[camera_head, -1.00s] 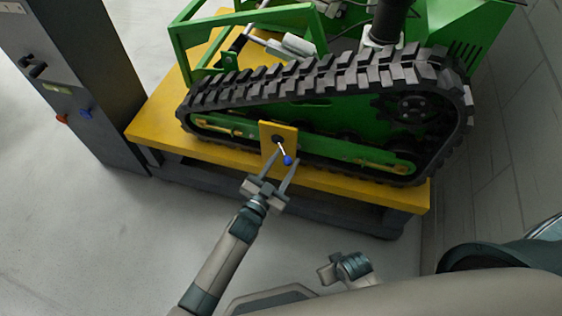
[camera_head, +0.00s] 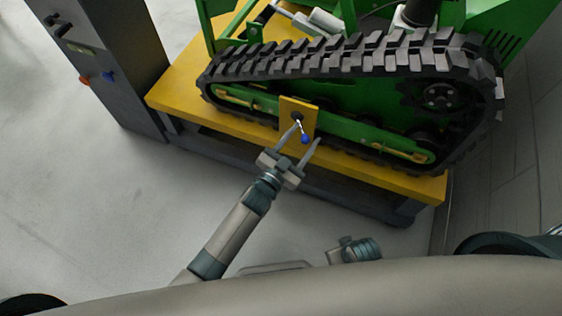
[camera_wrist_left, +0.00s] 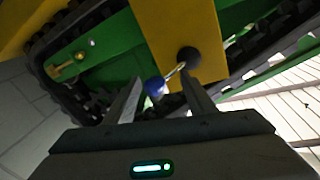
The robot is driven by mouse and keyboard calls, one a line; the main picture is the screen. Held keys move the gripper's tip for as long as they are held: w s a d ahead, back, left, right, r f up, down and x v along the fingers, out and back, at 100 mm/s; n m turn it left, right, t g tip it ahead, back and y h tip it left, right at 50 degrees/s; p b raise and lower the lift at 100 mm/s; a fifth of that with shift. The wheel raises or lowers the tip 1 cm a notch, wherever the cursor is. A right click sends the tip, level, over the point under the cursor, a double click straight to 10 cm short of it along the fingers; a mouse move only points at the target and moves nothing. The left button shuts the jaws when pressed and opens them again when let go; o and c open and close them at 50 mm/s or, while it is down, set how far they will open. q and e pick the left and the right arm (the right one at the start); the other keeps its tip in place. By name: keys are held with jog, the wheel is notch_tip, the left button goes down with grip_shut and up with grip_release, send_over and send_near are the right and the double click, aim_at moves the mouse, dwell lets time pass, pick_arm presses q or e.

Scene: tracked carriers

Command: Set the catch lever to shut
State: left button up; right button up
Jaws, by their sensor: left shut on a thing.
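The catch lever (camera_head: 301,129) is a thin pale rod with a blue ball knob. It turns on a black pivot on an upright yellow plate (camera_head: 288,106) in front of the green tracked carrier. In the head view the lever points down and slightly right. My left gripper (camera_head: 306,141) is shut on the lever at its knob, with one finger on each side. The left wrist view also shows the blue knob (camera_wrist_left: 154,87) between the fingers and the black pivot behind. A grey and teal part of mine, likely the right gripper (camera_head: 342,252), shows low; its jaws are unclear.
The carrier's black track (camera_head: 350,58) runs just behind the plate. It stands on a yellow platform (camera_head: 180,97) with a dark base. A dark cabinet (camera_head: 105,50) with red and blue knobs stands at the left. Grey floor (camera_head: 90,220) is clear in front.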

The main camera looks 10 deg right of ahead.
pick_arm(q)
jog(key=shift+s+d+r, duration=0.15)
jog(key=shift+s, duration=0.35)
jog(key=v, duration=1.7)
jog(key=shift+w+a, duration=0.35)
jog(key=shift+a, duration=0.05)
pick_arm(e)
jog(key=shift+r, duration=0.1)
jog(key=shift+w, duration=0.35)
pick_arm(q)
jog(key=shift+w+f, duration=0.1)
jog(key=shift+f, duration=0.2)
